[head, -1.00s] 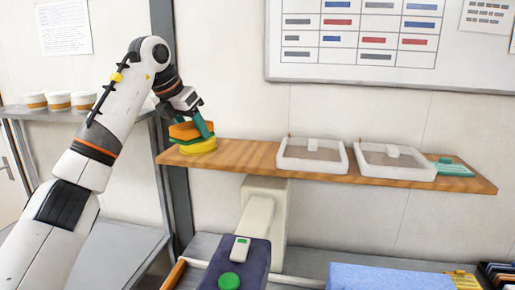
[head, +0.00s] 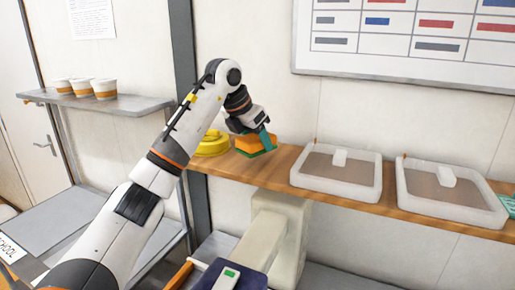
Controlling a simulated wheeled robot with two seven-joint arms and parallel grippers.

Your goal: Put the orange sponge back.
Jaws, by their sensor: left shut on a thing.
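The orange sponge (head: 246,143) is at the left part of the wooden shelf (head: 280,166), with a green layer showing along its lower edge. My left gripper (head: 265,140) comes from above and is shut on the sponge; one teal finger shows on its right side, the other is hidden. I cannot tell whether the sponge touches the shelf or is just above it. A yellow round thing (head: 211,146) stands just left of the sponge on the shelf end. My right gripper is not in view.
Two clear-topped white trays (head: 338,186) (head: 458,214) stand on the shelf to the right, with a teal item (head: 510,203) beyond. A short bare stretch of shelf lies between sponge and trays. White cups (head: 104,89) stand on a grey shelf at left.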

